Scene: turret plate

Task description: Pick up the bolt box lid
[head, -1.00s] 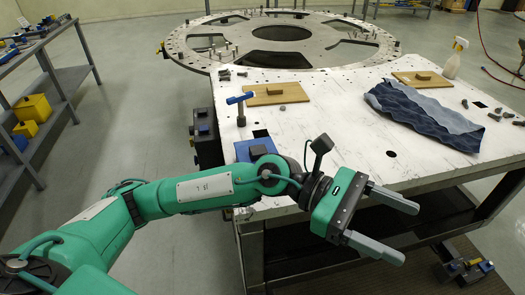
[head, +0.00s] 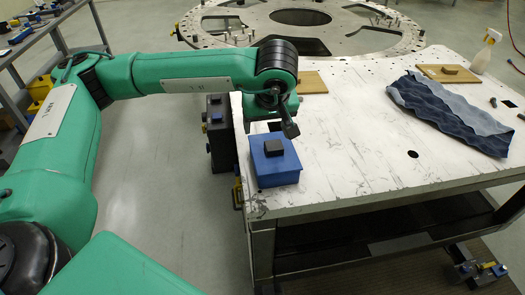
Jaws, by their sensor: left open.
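The blue bolt box (head: 276,178) stands on the front left corner of the white table. Its blue lid (head: 260,162) is on it, with a dark block-shaped knob (head: 273,147) on top. My left gripper (head: 270,109) is just behind the box, close to it and apart from the lid. Its fingers are mostly hidden by my wrist, but it is open and empty. My right gripper is not in view.
The white table (head: 350,150) is clear right of the box. A blue cloth (head: 450,112) lies at right, near a wooden board (head: 446,73) and a spray bottle (head: 486,52). Another board (head: 312,82) is partly behind my arm. The round turret plate (head: 225,30) is behind.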

